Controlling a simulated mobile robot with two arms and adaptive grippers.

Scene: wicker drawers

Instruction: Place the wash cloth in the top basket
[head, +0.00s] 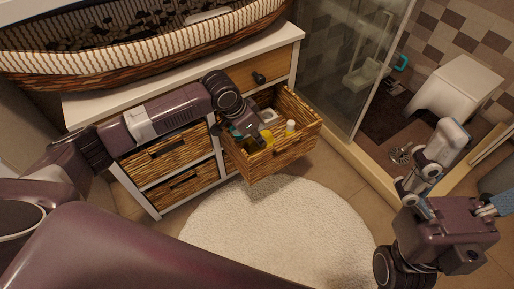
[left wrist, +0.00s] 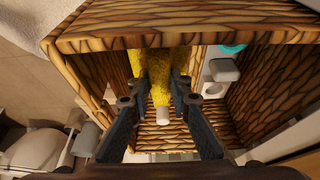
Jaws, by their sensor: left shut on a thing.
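The wash cloth appears as a fuzzy yellow cloth (left wrist: 158,65) between my left fingers in the left wrist view. In the head view a bit of the yellow cloth (head: 267,137) shows beside the gripper. My left gripper (head: 250,138) is shut on the cloth, inside the pulled-out top wicker basket (head: 278,160). The basket's wall (left wrist: 190,25) crosses the top of the left wrist view. The fingers hide part of the cloth. My right gripper (head: 412,193) is at the right of the head view, away from the basket; its finger opening is unclear.
Closed wicker drawers (head: 165,160) sit left in the white cabinet. A large woven basket (head: 130,50) stands on top. A round white rug (head: 280,225) covers the floor in front.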

